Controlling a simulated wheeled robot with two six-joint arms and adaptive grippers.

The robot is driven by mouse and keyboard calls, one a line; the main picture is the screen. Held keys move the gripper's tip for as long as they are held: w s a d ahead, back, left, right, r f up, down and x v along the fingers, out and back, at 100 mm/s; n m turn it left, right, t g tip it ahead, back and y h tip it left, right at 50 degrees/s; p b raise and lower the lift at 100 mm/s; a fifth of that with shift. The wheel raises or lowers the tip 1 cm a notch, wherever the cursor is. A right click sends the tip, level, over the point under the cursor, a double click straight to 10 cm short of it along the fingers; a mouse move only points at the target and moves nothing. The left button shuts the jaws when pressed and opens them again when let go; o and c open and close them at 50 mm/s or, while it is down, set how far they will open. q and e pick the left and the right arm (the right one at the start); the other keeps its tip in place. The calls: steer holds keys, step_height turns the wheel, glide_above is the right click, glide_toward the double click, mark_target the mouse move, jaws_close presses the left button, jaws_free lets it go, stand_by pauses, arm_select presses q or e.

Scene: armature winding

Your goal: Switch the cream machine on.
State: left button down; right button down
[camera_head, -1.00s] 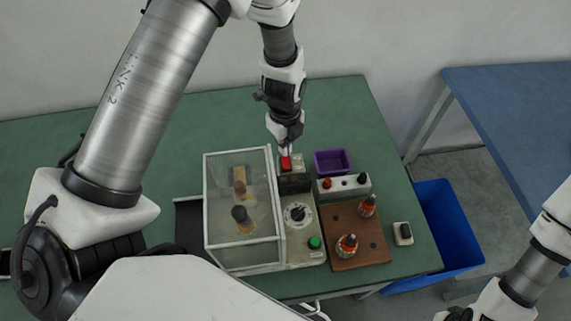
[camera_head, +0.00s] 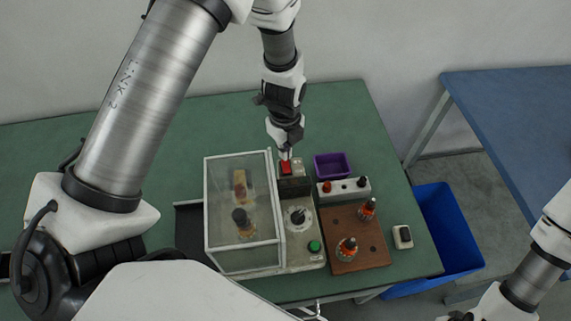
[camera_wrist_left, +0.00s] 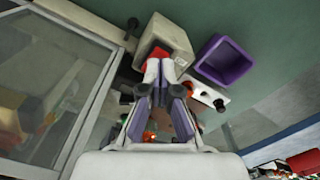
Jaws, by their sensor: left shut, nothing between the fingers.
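The cream machine (camera_head: 297,254) stands on the green table, with a clear-windowed guard box (camera_head: 222,190), a dark dial knob (camera_head: 298,216) and a green button (camera_head: 314,246). A red switch (camera_head: 286,168) sits on the small dark-fronted box at its back right. My left gripper (camera_head: 286,155) is shut and empty, pointing down at the red switch. In the left wrist view its fingertips (camera_wrist_left: 166,68) overlap the red switch (camera_wrist_left: 157,58), partly hiding it; contact cannot be told. My right gripper (camera_head: 460,315) is only partly in view at the bottom right.
A purple bin (camera_head: 332,158) and a white strip with red and black knobs (camera_head: 344,187) stand right of the switch. A brown board (camera_head: 372,240) holds orange-and-dark armatures. A small pale device (camera_head: 403,236) lies farther right. A blue crate (camera_head: 450,230) is beyond the table edge.

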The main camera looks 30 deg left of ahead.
arm_select(q)
steer(key=shift+f+b, duration=0.9)
steer(key=shift+f, duration=0.4)
stand_by(0.7)
steer(key=shift+r, duration=0.1)
step_height(320, 180, up, 7)
steer(key=p, duration=0.5)
stand_by(0.5)
